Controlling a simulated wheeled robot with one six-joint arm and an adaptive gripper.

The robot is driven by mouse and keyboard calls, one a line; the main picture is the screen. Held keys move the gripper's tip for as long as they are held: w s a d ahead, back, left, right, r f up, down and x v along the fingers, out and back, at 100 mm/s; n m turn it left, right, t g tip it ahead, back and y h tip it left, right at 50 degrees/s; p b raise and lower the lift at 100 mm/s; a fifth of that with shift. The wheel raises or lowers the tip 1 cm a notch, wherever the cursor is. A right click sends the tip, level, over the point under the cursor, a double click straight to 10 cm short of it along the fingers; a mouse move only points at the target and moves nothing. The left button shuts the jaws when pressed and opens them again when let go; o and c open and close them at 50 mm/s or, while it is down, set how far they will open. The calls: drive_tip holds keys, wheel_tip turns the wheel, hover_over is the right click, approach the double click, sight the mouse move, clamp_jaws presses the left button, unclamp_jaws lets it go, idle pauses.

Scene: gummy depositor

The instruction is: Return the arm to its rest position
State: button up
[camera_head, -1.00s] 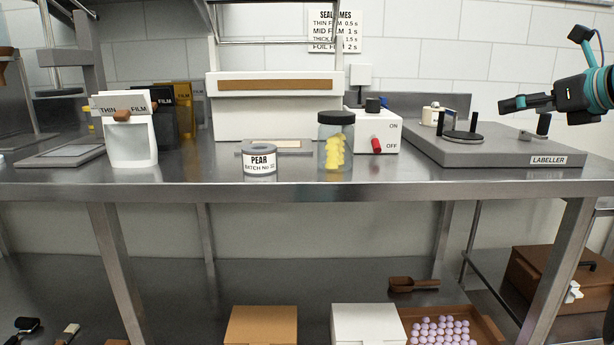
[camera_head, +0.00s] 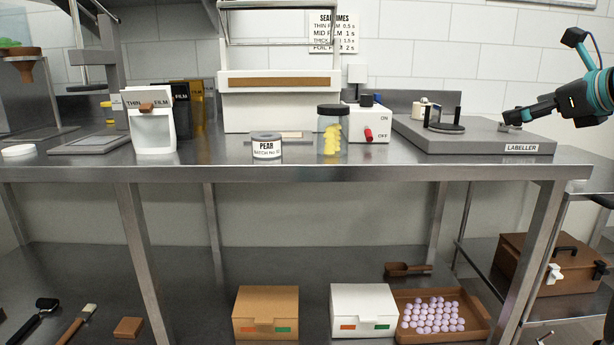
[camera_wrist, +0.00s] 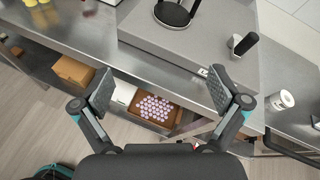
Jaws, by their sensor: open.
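My gripper (camera_head: 516,117) is at the right of the head view, at the end of my dark and teal arm, near the right end of the labeller (camera_head: 470,138). Whether it touches the labeller cannot be told from the head view. In the wrist view my gripper (camera_wrist: 164,92) has its two fingers spread wide, with nothing between them. Beyond the fingers, the wrist view shows the labeller's grey base, the steel table edge and the floor.
On the steel table (camera_head: 300,172) stand a jar of yellow gummies (camera_head: 332,135), a PEAR tin (camera_head: 266,148), a sealer (camera_head: 280,105) and a film dispenser (camera_head: 153,133). Below are two boxes and a tray of lilac balls (camera_head: 475,325). A white cup (camera_wrist: 282,100) stands at right.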

drive_tip(key=s+f+n+g+h, duration=0.1)
drive_tip(key=s+f+n+g, duration=0.15)
drive_tip(key=f+n, duration=0.45)
drive_tip(key=s+f+n+g+h, duration=0.2)
drive_tip(key=s+f+n, duration=0.15)
drive_tip(key=f, duration=0.75)
drive_tip(key=s+a+f+n+g, duration=0.1)
drive_tip(key=s+a+f+n, duration=0.7)
drive_tip(key=a, duration=0.4)
drive_tip(key=s+a+f+n+g, duration=0.2)
drive_tip(key=s+a+f+n, duration=0.7)
drive_tip(key=s+a+n, duration=0.2)
drive_tip(key=shift+s+a+h, duration=0.4)
drive_tip(key=shift+s+a, duration=0.25)
drive_tip(key=shift+a, duration=0.3)
